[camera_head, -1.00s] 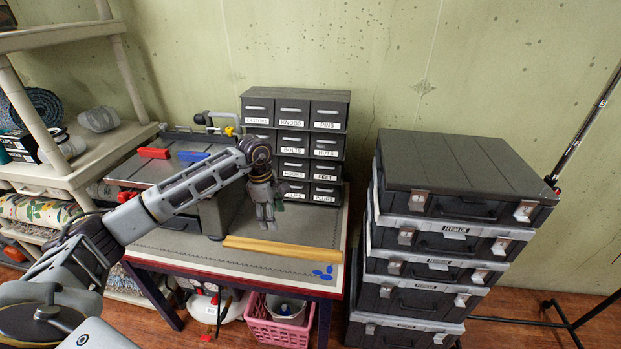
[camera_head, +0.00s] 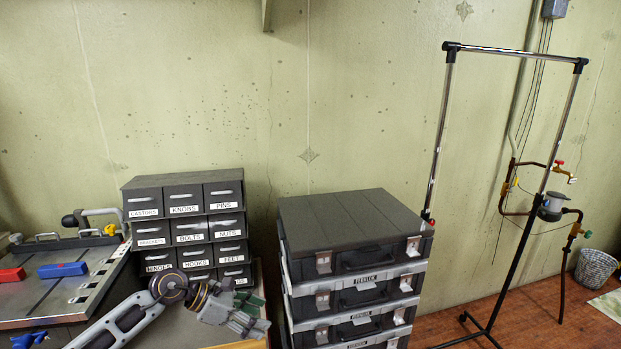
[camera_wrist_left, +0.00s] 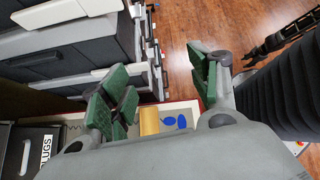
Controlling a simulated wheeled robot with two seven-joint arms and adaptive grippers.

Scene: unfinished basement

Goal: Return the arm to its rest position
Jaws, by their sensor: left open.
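My left arm comes in at the bottom of the head view. Its left gripper (camera_head: 252,318) is in front of the lower right drawers of the small-parts cabinet, near the case stack. The left wrist view shows the gripper (camera_wrist_left: 160,92) with its green-padded fingers spread apart and nothing between them. A wooden strip (camera_wrist_left: 149,121) and blue marks on the table lie beyond the fingers in that view. My right gripper is not seen.
A labelled drawer cabinet (camera_head: 187,221) stands on the workbench. A stack of dark cases (camera_head: 352,222) stands close on the right. A metal rack (camera_head: 511,53) is farther right. Red (camera_head: 10,275) and blue (camera_head: 62,270) blocks lie at left. Bare floor shows at right.

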